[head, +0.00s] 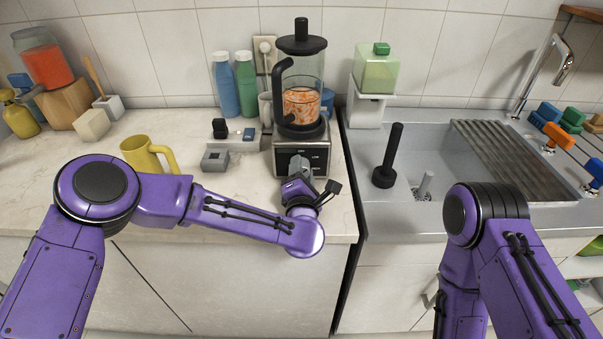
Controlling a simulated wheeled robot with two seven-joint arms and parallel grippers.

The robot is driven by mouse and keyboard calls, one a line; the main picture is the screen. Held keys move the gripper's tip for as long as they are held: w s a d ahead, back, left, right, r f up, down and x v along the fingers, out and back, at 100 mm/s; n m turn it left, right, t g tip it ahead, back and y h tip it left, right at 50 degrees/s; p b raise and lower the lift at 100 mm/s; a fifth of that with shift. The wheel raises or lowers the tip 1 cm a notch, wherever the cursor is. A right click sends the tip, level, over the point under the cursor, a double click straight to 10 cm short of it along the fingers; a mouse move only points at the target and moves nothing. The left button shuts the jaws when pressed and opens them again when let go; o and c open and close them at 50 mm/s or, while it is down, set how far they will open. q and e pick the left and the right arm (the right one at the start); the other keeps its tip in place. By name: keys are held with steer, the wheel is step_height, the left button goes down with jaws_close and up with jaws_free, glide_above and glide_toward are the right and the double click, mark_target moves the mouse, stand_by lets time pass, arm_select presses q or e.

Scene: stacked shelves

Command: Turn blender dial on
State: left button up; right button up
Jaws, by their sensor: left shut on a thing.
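The blender (303,85) stands on the counter near the back wall, left of the sink. It has a clear jar with orange-and-white contents, a black lid and a black handle. Its grey base (320,157) has a black front panel with small white labels. My left gripper (297,165) is at the front of the base and covers the middle of the panel, where the dial is hidden. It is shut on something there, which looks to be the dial. My right arm (490,220) is bent at the right, and its gripper does not show.
A yellow mug (148,154) stands behind my left forearm, and a small grey box (215,160) sits left of the blender. Blue and green bottles (245,84) stand behind.

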arm_select(q)
steer(key=shift+d+r+m, duration=0.1)
steer(key=shift+m, duration=1.2)
steer(key=o, duration=0.9)
steer(key=shift+o, duration=0.7)
steer(key=shift+s, duration=0.1)
